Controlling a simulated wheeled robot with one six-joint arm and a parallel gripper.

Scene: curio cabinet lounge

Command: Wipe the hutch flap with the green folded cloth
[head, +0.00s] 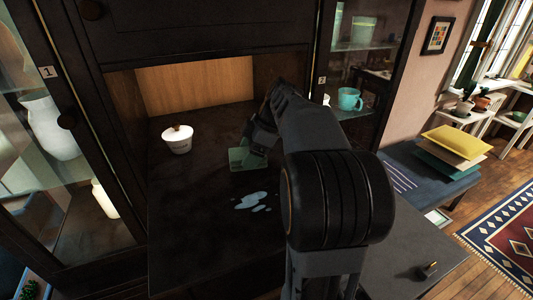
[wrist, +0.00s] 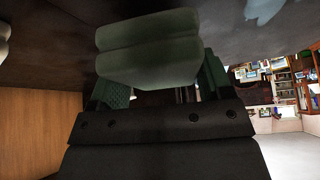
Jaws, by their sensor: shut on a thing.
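The hutch flap (head: 185,235) is a dark, flat surface lowered open in the cabinet. A pale bluish wet patch (head: 252,202) in several blots lies on it; part also shows at the top of the wrist view (wrist: 262,10). My gripper (head: 262,140) is shut on the green folded cloth (head: 247,160), behind the patch in the head view. In the wrist view the cloth (wrist: 148,48) sits as a thick fold between the finger pads. I cannot tell whether the cloth touches the flap. My arm hides part of the flap's right side.
A white lidded pot (head: 177,142) stands on the flap to the left. Glass cabinet doors flank the hutch, with a white vase (head: 50,128) left and a teal mug (head: 350,99) right. A bench with cushions (head: 455,141) is at right.

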